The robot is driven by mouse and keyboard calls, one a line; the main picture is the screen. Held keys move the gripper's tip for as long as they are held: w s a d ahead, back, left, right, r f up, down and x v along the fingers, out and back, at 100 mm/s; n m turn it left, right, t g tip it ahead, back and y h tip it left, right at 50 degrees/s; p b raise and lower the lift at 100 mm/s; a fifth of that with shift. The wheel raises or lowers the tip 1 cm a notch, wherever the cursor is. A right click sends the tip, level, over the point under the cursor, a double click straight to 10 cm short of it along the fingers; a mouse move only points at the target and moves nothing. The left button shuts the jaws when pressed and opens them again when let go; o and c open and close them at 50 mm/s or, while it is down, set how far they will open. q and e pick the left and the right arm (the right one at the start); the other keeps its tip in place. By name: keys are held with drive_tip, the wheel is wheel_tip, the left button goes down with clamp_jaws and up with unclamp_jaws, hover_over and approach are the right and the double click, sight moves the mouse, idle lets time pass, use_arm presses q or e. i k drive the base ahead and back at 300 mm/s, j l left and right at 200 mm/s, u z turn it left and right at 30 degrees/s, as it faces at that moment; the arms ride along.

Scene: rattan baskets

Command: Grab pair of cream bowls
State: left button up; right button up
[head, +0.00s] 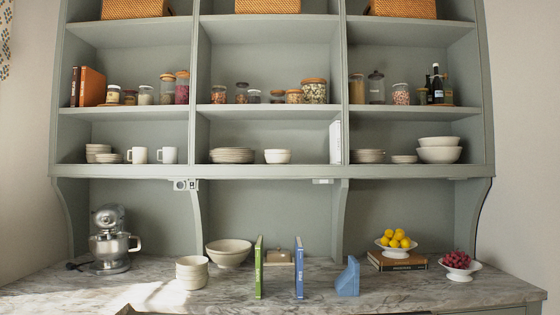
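A pair of large cream bowls (438,154), one stacked on the other, sits at the right end of the lower shelf. A small stack of pale bowls (277,157) is on the middle of that shelf. I cannot tell which bowls the task means. Neither gripper shows in the head view.
On the marble counter (410,285) are a stand mixer (110,245), a green book (258,268), a blue book (299,270), a blue bookend (348,278), a lemon bowl (394,252) and a red-fruit bowl (461,273). Shelf dividers and brackets flank the bays.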

sight(272, 156)
drive_tip(key=i+l, duration=0.35)
drive_tip(key=i, duration=0.2)
drive_tip(key=i+l+u, duration=0.15)
drive_tip(key=i+l, duration=0.2)
drive_tip(key=i, duration=0.15)
